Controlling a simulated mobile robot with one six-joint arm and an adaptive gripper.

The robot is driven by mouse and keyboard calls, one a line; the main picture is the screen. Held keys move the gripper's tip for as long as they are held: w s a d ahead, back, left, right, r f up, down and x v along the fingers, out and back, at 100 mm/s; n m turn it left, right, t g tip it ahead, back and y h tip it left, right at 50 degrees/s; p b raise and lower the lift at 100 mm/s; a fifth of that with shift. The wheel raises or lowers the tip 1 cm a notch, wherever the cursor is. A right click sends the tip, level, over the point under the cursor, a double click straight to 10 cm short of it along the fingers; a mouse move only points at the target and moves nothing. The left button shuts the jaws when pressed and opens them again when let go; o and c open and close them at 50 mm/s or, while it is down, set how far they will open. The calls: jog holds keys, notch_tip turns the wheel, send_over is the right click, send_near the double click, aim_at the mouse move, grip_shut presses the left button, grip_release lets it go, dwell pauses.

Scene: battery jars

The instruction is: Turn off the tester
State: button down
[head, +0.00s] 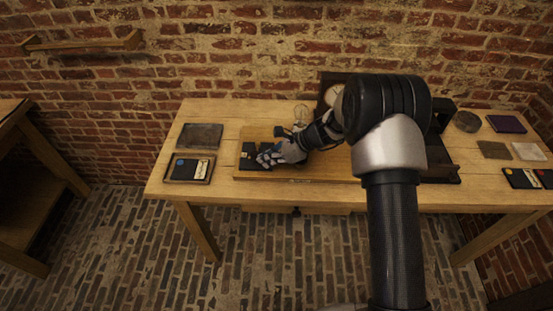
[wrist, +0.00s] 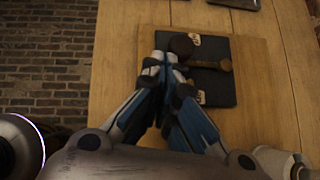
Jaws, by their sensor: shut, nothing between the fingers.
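The tester appears to be the dark flat unit (head: 247,158) at the left end of a wooden board (head: 300,176) on the table. In the wrist view it is a dark plate (wrist: 218,88) with small pale labels, a brown bar-like lever (wrist: 212,65) and a round black knob (wrist: 181,44). My gripper (head: 264,158) is low over the tester's right side in the head view. In the wrist view my gripper (wrist: 168,62) has its fingertips together, empty, just beside the knob and the lever. I cannot tell whether they touch. My gripper hides part of the tester.
A tray with a dark card (head: 188,170) and a dark slab (head: 200,136) lie left of the board. A clear glass bulb or jar (head: 301,113) stands behind my gripper. A dark cabinet (head: 329,84) is partly hidden by my arm. A round dish (head: 466,121) and flat pads are at right.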

jog(key=shift+s+a, duration=0.2)
jog(key=shift+a, duration=0.9)
jog(key=shift+s+a, duration=0.2)
jog(key=shift+a, duration=0.9)
